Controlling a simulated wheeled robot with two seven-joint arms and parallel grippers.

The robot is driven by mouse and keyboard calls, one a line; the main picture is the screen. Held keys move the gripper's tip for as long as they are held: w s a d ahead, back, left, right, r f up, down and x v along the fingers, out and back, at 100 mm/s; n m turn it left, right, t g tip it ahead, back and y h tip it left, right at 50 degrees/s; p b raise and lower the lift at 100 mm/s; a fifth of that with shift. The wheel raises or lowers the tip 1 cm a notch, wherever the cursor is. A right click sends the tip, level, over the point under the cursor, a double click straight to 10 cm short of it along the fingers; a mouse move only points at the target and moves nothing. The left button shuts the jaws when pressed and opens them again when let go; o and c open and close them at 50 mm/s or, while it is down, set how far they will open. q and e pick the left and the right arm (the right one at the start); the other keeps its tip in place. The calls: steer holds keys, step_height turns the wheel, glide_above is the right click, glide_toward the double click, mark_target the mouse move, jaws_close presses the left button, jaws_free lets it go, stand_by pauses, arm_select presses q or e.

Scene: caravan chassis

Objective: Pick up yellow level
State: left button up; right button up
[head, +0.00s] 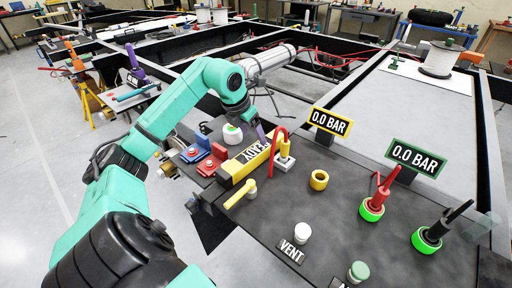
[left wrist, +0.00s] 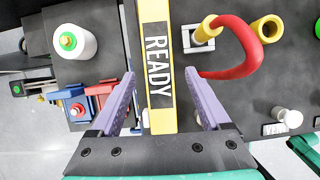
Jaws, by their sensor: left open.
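A long yellow bar (head: 228,170) with a READY label lies across the near left part of the dark panel; it also shows in the left wrist view (left wrist: 154,14). A small yellow lever-shaped piece (head: 241,194) sits just in front of it. I cannot tell for sure which is the yellow level. My left gripper (head: 261,131) is over the bar's far part. In the left wrist view my left gripper (left wrist: 160,76) is open, with its purple fingers on either side of the bar and nothing gripped. My right gripper is not in view.
A red curved hose (head: 275,145) stands close to the left gripper. Red and blue blocks (head: 205,157) and a white round container (head: 232,132) are left of the bar. A yellow ring (head: 319,180), white VENT knob (head: 302,231) and red-handled valve (head: 376,200) stand right.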

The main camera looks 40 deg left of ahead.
mark_target(259, 147)
arm_select(q)
steer(key=p+x, duration=0.1)
steer(key=x, duration=0.8)
steer(key=shift+a+p, duration=0.15)
steer(key=shift+p, duration=0.2)
steer(key=shift+w+f, duration=0.15)
steer(key=shift+f, duration=0.15)
jaws_close()
steer(key=shift+r, duration=0.15)
